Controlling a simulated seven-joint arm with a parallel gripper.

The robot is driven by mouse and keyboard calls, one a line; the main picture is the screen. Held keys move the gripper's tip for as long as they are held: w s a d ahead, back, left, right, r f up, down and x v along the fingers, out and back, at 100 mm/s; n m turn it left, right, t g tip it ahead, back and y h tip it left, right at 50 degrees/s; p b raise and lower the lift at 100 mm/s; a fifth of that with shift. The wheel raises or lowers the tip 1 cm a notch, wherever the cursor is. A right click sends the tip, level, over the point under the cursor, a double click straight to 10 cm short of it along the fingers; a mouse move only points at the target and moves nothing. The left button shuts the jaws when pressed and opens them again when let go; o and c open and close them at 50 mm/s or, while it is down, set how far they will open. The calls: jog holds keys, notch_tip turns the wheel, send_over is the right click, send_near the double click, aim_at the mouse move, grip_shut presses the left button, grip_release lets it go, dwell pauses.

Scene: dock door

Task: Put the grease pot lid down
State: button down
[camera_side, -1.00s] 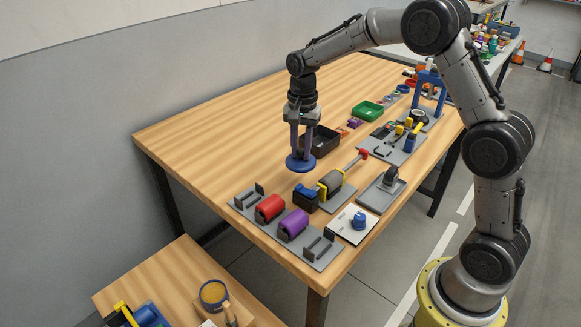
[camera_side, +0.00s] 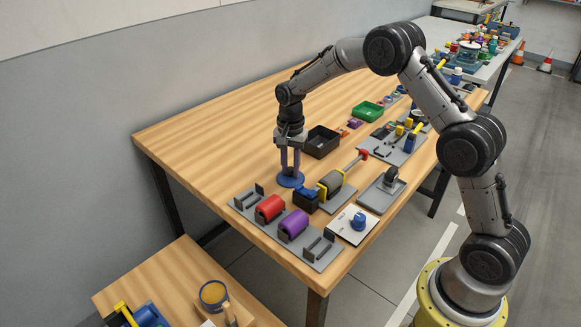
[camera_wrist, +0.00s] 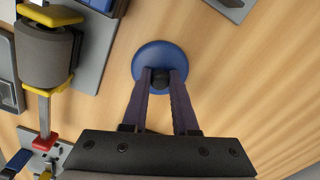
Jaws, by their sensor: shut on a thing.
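The grease pot lid is a round blue disc (camera_side: 291,180) with a dark knob, seen at the left-middle of the table in the side view. It also shows at the top centre of the wrist view (camera_wrist: 150,58). My gripper (camera_side: 291,172) is above it, with its purple fingers shut on the lid's knob; the fingertips also show in the wrist view (camera_wrist: 160,76). The lid is level and at or very close to the tabletop; I cannot tell whether it touches. An open pot with a blue rim and tan contents (camera_side: 213,294) stands on the lower bench.
A grey fixture with a black, yellow and grey roller (camera_side: 331,184) is just right of the lid. A grey rack with red (camera_side: 269,208) and purple (camera_side: 293,225) cylinders lies in front. A black bin (camera_side: 321,142) is behind. Bare wood lies to the left.

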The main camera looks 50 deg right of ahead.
aim_at(291, 168)
jog(key=shift+f, duration=0.15)
jog(key=c, duration=0.7)
grip_release()
notch_tip(291, 168, up, 12)
jog(key=s+a+r+n+t, duration=0.1)
jog(key=s+a+r+n, duration=0.15)
jog(key=s+r, duration=0.45)
jog(key=s+a+r+n+t, duration=0.15)
jog(key=s+r+n, duration=0.3)
jog(key=s, duration=0.55)
jog(key=s+f+n+t, duration=0.1)
jog(key=s+n, duration=0.1)
jog(key=s, duration=0.3)
jog(key=s+a+f+n+t, duration=0.1)
jog(key=s+n, duration=0.1)
jog(key=s, duration=0.4)
jog(key=s+f+n+t, duration=0.1)
jog(key=s+n, duration=0.1)
jog(key=s, duration=0.3)
jog(key=shift+s+a+f+n, duration=0.2)
jog(key=shift+s+a+n, duration=0.05)
jog(key=shift+s+n, duration=0.05)
